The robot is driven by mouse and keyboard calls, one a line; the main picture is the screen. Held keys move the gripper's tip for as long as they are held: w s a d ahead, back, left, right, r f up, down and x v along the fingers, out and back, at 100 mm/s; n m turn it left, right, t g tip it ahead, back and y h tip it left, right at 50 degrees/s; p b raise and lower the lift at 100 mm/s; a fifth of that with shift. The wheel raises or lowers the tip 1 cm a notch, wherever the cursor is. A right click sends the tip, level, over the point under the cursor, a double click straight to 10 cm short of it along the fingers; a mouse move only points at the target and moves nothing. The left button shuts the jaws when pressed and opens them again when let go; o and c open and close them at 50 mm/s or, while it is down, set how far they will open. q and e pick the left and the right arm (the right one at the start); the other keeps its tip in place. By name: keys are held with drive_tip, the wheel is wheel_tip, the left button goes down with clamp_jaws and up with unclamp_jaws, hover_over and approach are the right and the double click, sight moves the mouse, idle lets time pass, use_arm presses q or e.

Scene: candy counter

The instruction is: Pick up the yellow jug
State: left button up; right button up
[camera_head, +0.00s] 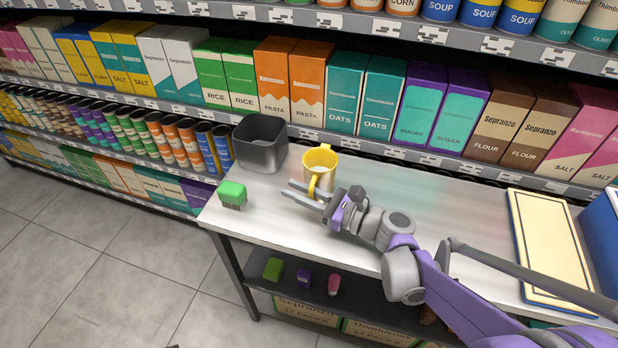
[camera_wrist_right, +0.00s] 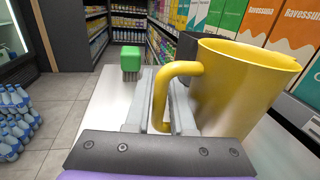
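The yellow jug (camera_head: 321,160) is upright at the counter, its open mouth facing up. I cannot tell whether its base touches the surface. Its handle faces my right gripper (camera_head: 291,191). In the right wrist view the jug (camera_wrist_right: 235,85) fills the right side, and its curved handle passes down between the two fingers of my right gripper (camera_wrist_right: 168,100). The fingers are close together, with the handle's lower part between them, and look shut on it. The jug's base is hidden there. My left gripper is not in view.
A dark square bin (camera_head: 262,150) stands behind and left of the jug. A green brush-like block (camera_head: 232,194) sits near the counter's left end. A cream board (camera_head: 550,240) and a blue box (camera_head: 604,235) are at the right. Stocked shelves run behind the counter (camera_head: 265,228).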

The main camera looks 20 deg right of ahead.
drive_tip(key=shift+s+d, duration=0.15)
drive_tip(key=shift+c, duration=0.4)
clamp_jaws()
idle(0.8)
